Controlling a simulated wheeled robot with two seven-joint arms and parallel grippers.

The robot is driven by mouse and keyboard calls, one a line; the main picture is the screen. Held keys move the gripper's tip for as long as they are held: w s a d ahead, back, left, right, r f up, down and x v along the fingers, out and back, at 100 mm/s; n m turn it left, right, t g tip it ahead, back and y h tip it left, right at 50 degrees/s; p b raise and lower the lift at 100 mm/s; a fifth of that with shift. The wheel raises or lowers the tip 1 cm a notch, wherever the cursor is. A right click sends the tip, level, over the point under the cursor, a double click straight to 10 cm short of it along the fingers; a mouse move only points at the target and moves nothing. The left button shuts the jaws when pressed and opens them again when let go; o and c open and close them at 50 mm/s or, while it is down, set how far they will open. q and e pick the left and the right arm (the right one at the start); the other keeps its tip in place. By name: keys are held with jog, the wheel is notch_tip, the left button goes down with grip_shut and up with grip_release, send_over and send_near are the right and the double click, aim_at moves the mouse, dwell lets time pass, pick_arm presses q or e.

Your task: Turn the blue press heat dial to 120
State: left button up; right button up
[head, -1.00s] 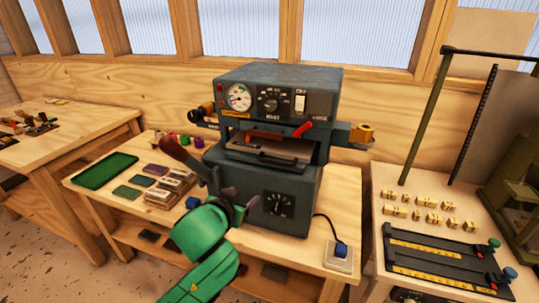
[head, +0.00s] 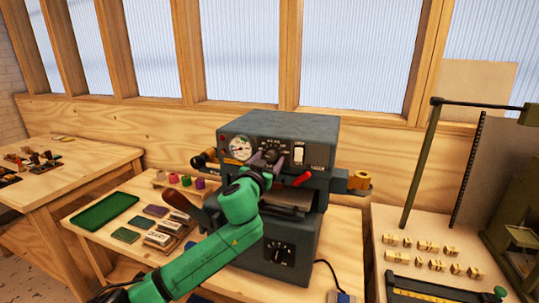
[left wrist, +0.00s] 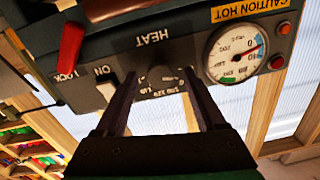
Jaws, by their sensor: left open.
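The blue-grey press (head: 285,122) stands on the wooden bench. Its heat dial (left wrist: 158,76) is on the upper panel, with the word HEAT beside it, upside down in the left wrist view. Printed numbers show along the dial's edge, but I cannot read its setting surely. My left gripper (head: 268,160) is in front of this dial in the head view and covers part of it. In the left wrist view my left gripper (left wrist: 159,78) is open, one finger on each side of the dial. I cannot tell whether the fingers touch it. My right gripper is out of view.
A round gauge (head: 239,148) and an ON switch (head: 298,155) flank the dial. A red LOCK lever (head: 302,179) sits below the switch. A second dial (head: 280,252) is on the lower front. A green tray (head: 104,212) lies at left.

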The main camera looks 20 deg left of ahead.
pick_arm(q)
jog(key=shift+w, duration=0.5)
grip_shut()
